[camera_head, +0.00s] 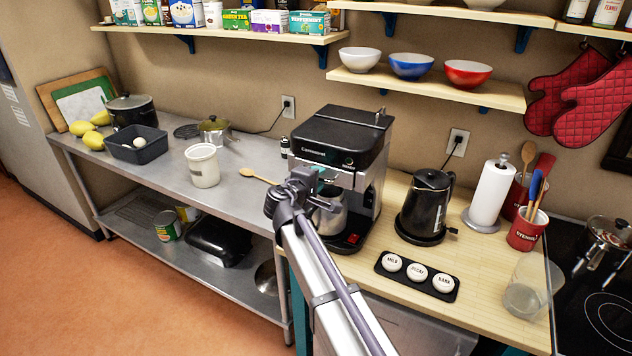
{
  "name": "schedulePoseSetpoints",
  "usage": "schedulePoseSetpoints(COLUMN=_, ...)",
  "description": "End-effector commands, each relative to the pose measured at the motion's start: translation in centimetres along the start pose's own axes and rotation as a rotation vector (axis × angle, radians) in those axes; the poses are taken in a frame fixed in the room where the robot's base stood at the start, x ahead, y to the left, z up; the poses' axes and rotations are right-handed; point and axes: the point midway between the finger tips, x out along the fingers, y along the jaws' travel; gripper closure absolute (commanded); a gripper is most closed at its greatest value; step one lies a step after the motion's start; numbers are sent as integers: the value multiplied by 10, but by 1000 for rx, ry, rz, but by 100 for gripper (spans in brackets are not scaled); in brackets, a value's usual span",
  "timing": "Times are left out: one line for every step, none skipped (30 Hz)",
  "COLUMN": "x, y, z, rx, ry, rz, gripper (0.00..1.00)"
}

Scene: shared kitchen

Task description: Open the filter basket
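The coffee maker (344,131) stands at the left end of the wooden counter, black on top with a steel body. A steel carafe (329,217) sits in its lower bay, partly hidden by my arm. My gripper (312,176) is at the front of the machine, just below the top housing where the filter basket area is. The basket itself is mostly hidden behind my gripper, and I cannot tell whether it is open. A small teal patch shows beside the gripper. The fingers are too small and covered to tell whether they are open, or touching the machine.
A black kettle (426,204), a paper towel roll (492,194) and a tray of three round labelled lids (416,275) are on the wooden counter (384,302). A white canister (202,166) and wooden spoon (258,176) are left on the steel table. Shelved bowls (411,66) hang above right.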

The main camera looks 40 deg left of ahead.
Motion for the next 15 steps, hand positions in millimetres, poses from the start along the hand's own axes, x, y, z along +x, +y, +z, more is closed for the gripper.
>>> schedulePoseSetpoints(x=1, y=0, z=0, rx=0, ry=0, rz=0, gripper=65)
schedulePoseSetpoints(x=1, y=0, z=0, rx=0, ry=0, rz=0, gripper=65)
schedulePoseSetpoints(x=1, y=0, z=0, rx=0, ry=0, rz=0, gripper=65)
schedulePoseSetpoints(x=1, y=0, z=0, rx=0, ry=0, rz=0, gripper=65)
schedulePoseSetpoints(x=1, y=0, z=0, rx=0, ry=0, rz=0, gripper=65)
schedulePoseSetpoints(x=1, y=0, z=0, rx=0, ry=0, rz=0, gripper=65)
schedulePoseSetpoints(x=1, y=0, z=0, rx=0, ry=0, rz=0, gripper=68)
schedulePoseSetpoints(x=0, y=0, z=0, rx=0, ry=0, rz=0, gripper=71)
schedulePoseSetpoints(x=0, y=0, z=0, rx=0, ry=0, rz=0, gripper=74)
schedulePoseSetpoints(x=0, y=0, z=0, rx=0, ry=0, rz=0, gripper=77)
schedulePoseSetpoints(x=0, y=0, z=0, rx=0, ry=0, rz=0, gripper=80)
schedulePoseSetpoints(x=0, y=0, z=0, rx=0, ry=0, rz=0, gripper=84)
schedulePoseSetpoints(x=0, y=0, z=0, rx=0, ry=0, rz=0, gripper=87)
schedulePoseSetpoints(x=0, y=0, z=0, rx=0, ry=0, rz=0, gripper=90)
schedulePoseSetpoints(x=0, y=0, z=0, rx=0, ry=0, rz=0, gripper=94)
